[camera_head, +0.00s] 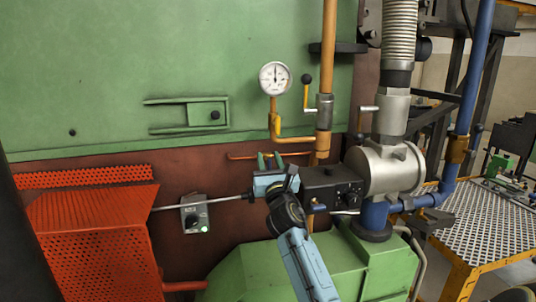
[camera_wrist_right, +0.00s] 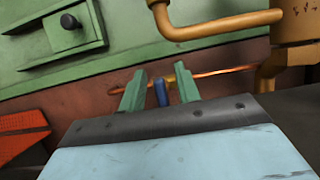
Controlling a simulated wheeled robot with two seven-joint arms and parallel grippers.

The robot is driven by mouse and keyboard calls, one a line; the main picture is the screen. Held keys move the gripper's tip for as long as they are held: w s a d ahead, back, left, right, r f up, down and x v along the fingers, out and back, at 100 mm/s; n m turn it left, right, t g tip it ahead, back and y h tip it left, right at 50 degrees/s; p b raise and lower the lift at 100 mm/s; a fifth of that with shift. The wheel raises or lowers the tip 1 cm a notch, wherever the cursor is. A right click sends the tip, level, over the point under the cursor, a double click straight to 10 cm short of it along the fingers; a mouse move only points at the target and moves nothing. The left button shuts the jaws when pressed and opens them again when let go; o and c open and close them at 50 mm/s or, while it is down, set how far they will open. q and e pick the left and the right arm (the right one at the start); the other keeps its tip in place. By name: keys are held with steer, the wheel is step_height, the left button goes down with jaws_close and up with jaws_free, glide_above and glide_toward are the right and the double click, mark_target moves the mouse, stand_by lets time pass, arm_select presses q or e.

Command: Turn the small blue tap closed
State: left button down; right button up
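The small blue tap (camera_wrist_right: 161,93) shows in the right wrist view as a short blue lever on a thin copper pipe (camera_wrist_right: 215,73). It stands between the two green fingers of my right gripper (camera_wrist_right: 160,92), with a gap on either side. My right gripper also shows in the head view (camera_head: 271,160), in front of the copper pipe below the gauge. It is open, and I cannot tell whether a finger touches the tap. In the head view the tap is too small and covered to make out clearly. My left gripper is not in view.
A white round gauge (camera_head: 275,78) and an orange pipe with a yellow lever (camera_head: 306,96) are above my gripper. A black box and grey valve body (camera_head: 385,170) stand close on the right. A red perforated guard (camera_head: 95,240) is on the left.

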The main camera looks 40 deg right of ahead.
steer(key=shift+x, duration=0.8)
steer(key=shift+c, duration=0.2)
jaws_close()
